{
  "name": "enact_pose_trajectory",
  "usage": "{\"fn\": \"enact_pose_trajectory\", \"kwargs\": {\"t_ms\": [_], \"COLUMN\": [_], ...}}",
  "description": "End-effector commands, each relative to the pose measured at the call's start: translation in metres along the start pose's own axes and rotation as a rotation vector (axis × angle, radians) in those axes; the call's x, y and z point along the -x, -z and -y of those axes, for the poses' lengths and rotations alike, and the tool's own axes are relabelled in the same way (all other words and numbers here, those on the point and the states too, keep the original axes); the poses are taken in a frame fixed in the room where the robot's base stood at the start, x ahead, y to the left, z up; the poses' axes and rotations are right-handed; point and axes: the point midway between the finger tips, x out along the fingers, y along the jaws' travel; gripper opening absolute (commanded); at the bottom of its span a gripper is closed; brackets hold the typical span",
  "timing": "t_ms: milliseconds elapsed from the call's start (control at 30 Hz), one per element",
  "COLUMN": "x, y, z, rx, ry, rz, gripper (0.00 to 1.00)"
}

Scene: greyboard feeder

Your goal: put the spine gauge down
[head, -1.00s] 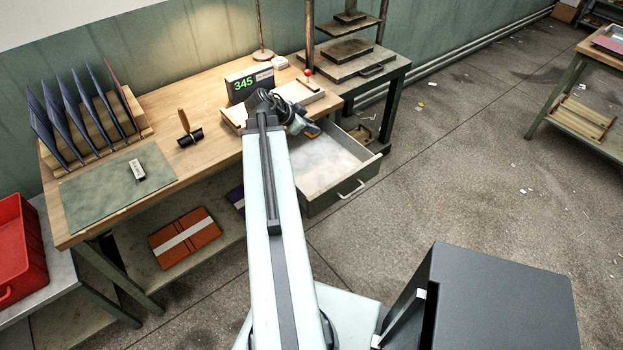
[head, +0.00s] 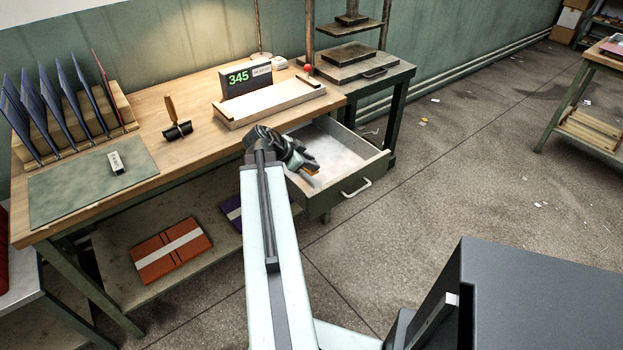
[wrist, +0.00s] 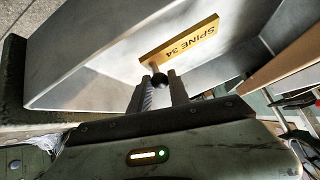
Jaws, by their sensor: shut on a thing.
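The spine gauge (wrist: 180,42) is a flat yellow plate marked "SPINE 34" with a dark round knob. My gripper (wrist: 160,84) is shut on the gauge at its knob in the wrist view. In the head view my gripper (head: 306,166) is over the near left part of the open drawer (head: 338,195), and only a small orange bit of the gauge (head: 313,171) shows. The pale drawer interior (wrist: 110,45) lies behind the gauge in the wrist view. I cannot tell whether the gauge touches the drawer.
The workbench (head: 195,150) holds a wooden tray (head: 270,104), a display reading 345 (head: 238,78), a roller (head: 178,130), a green mat (head: 75,188) and a rack of dark boards (head: 65,115). A press (head: 352,65) stands at the back.

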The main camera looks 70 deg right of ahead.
Motion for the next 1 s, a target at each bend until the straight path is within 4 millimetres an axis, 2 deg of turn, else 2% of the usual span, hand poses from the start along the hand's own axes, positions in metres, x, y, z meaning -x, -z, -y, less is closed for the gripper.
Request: {"fn": "enact_pose_trajectory", "kwargs": {"t_ms": [133,333,700,733,800,1000], "x": [-0.004,-0.028,-0.029,-0.028,-0.028,-0.028], "y": [-0.004,-0.027,-0.027,-0.027,-0.026,-0.026], "z": [-0.001,-0.008,-0.008,-0.008,-0.008,-0.008], "rx": [0.0,0.0,-0.001,-0.001,-0.001,-0.001], "ry": [0.0,0.0,-0.001,-0.001,-0.001,-0.001], "rz": [-0.001,-0.001,-0.001,0.0,0.0,0.0], "gripper": [0.0,0.0,0.0,0.28,0.45,0.45]}}
